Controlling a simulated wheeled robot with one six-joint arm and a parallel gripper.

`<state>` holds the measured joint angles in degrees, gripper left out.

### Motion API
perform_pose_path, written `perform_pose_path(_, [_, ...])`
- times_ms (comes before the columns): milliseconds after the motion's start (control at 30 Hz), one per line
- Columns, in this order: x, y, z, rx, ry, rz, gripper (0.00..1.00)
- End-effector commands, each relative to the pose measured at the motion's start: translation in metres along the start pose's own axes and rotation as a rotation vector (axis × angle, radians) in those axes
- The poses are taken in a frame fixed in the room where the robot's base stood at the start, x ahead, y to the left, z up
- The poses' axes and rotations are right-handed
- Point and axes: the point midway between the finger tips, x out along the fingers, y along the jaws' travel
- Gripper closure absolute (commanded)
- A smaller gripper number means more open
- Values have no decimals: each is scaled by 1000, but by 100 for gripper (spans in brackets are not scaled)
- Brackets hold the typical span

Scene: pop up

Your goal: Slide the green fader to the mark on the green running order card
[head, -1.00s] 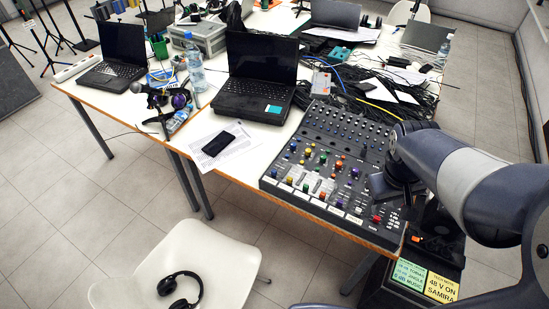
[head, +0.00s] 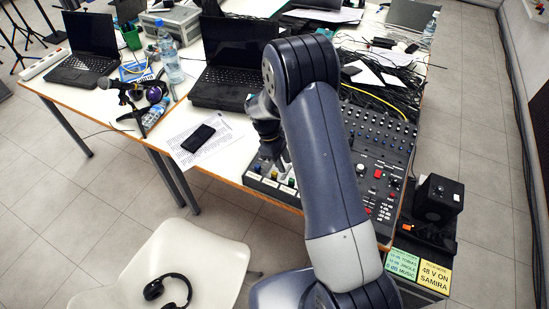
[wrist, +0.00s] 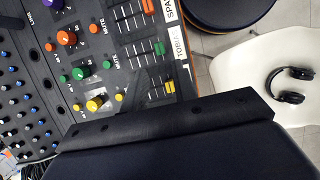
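The mixing desk (head: 378,130) lies at the table's front right edge. In the wrist view the green fader (wrist: 160,48) is a small green cap near the label end of its slot, beside a label reading TOBIAS. It lies between an orange fader (wrist: 148,6) and a yellow fader (wrist: 169,87). The green card (head: 415,262) is at the lower right of the head view; its small print is hard to read. My gripper (head: 272,150) is over the desk's left end, largely behind my arm. Its black body fills the lower wrist view; its fingertips are not clear.
A yellow card (head: 436,279) sits beside the green one, below a black box (head: 438,197). Knobs crowd the desk beside the fader slots. A laptop (head: 232,60), a phone (head: 198,138) and cables are near. A white chair (head: 190,262) stands in front.

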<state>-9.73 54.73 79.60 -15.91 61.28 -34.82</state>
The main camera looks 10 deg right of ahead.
Motion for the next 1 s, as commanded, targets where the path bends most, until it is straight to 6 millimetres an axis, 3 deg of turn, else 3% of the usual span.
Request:
perform_pose_path(267, [22, 0, 0, 2, -2, -2, 73])
perform_pose_path(700, [82, 0, 0, 3, 0, -1, 74])
perform_pose_path(1000, [78, 0, 0, 3, 1, 0, 98])
